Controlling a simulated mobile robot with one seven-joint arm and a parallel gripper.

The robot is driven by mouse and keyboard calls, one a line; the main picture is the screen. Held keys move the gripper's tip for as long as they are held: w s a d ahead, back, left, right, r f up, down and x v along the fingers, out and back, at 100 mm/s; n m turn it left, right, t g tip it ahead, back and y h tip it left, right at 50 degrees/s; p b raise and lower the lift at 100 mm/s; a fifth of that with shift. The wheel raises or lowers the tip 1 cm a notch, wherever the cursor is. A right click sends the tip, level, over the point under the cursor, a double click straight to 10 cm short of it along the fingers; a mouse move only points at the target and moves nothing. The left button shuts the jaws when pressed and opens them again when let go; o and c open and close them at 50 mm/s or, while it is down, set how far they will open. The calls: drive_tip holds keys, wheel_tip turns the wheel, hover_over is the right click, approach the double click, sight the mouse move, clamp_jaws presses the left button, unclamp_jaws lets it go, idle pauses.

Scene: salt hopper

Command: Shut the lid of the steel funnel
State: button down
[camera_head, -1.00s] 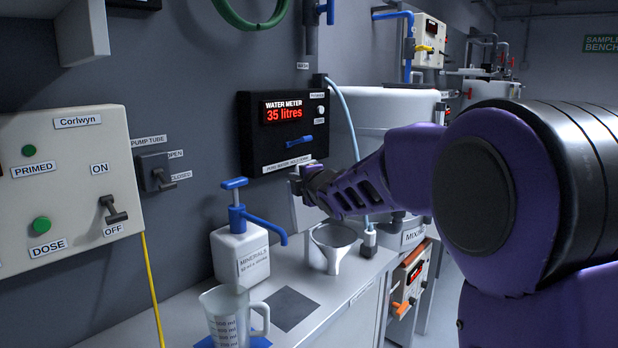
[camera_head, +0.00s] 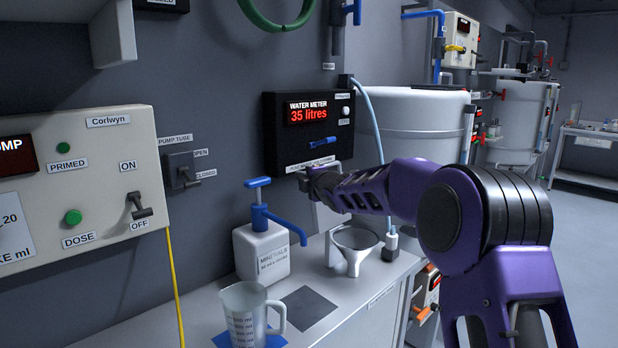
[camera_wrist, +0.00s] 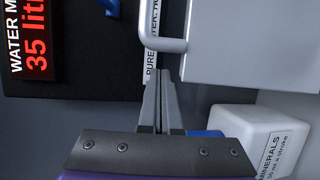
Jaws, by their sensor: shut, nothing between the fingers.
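The steel funnel (camera_head: 354,250) stands on the grey bench top, its round mouth uncovered. Its lid (camera_head: 325,214) stands raised behind the mouth, mostly hidden by my arm. In the wrist view the lid is a flat grey plate (camera_wrist: 250,45) with a bar handle (camera_wrist: 165,44) on its edge. My gripper (camera_head: 305,180) is shut and empty, at the raised lid in front of the wall below the water meter. In the wrist view its fingertips (camera_wrist: 160,82) are close to the handle; I cannot tell whether they touch it.
The white minerals bottle (camera_head: 262,252) with a blue pump stands left of the funnel. A measuring jug (camera_head: 245,315) stands nearer the front. The black water meter (camera_head: 307,130) reads 35 litres. A white tank (camera_head: 420,120) stands behind my arm. A dark square (camera_head: 309,306) of bench is bare.

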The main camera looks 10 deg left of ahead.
drive_tip(key=d, duration=0.3)
drive_tip(key=shift+s+d+r+p, duration=0.2)
drive_tip(key=shift+s+r+p, duration=0.05)
drive_tip(key=shift+r+p, duration=0.1)
drive_tip(key=shift+w+d, duration=0.1)
drive_tip(key=shift+d, duration=0.45)
drive_tip(key=shift+a+f, duration=0.1)
drive_tip(key=shift+a, duration=0.05)
drive_tip(key=shift+f+b, duration=0.1)
drive_tip(key=shift+b, duration=0.25)
